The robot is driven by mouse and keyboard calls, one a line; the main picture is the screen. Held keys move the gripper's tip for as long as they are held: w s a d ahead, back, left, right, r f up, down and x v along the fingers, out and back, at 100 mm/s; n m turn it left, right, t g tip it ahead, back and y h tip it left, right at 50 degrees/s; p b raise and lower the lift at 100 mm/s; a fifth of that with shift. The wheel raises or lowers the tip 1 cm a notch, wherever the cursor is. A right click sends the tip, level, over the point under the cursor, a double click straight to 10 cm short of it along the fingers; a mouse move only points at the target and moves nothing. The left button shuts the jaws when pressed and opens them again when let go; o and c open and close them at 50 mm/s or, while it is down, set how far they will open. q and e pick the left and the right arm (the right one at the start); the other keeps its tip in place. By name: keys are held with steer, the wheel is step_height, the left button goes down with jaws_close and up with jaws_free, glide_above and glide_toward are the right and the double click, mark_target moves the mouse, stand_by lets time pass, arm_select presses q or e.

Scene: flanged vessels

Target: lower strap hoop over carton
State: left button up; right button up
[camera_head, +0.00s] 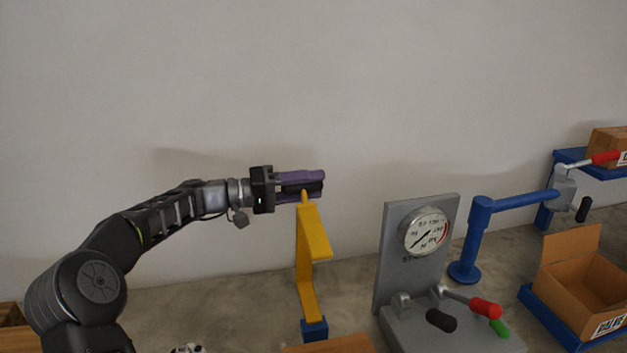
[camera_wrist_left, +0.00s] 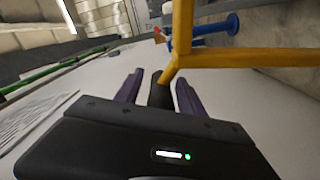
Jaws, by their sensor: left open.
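The yellow strap hoop (camera_head: 306,262) stands upright above a blue foot (camera_head: 314,328). A dark grip at its upper end lies between the purple fingers of my left gripper (camera_head: 312,184). The fingers are open, one on each side of the grip. In the left wrist view the yellow bars (camera_wrist_left: 184,48) meet at the dark grip (camera_wrist_left: 160,93), between the two fingers (camera_wrist_left: 159,90). I cannot tell whether a finger touches it. A brown carton edge (camera_head: 335,345) shows at the bottom of the head view, mostly cut off. My right gripper is not in view.
Right of the hoop stands a grey gauge panel (camera_head: 385,260) with a red-tipped lever (camera_head: 485,307). Farther right are a blue post (camera_head: 476,238) with an arm, an open carton (camera_head: 570,285) on a blue base, and another carton (camera_head: 607,141) on a blue stand. A plain wall is behind.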

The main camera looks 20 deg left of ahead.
arm_select(q)
steer(key=shift+w+d, duration=0.2)
steer(key=shift+d, duration=0.15)
steer(key=shift+c, duration=0.5)
jaws_close()
stand_by(0.8)
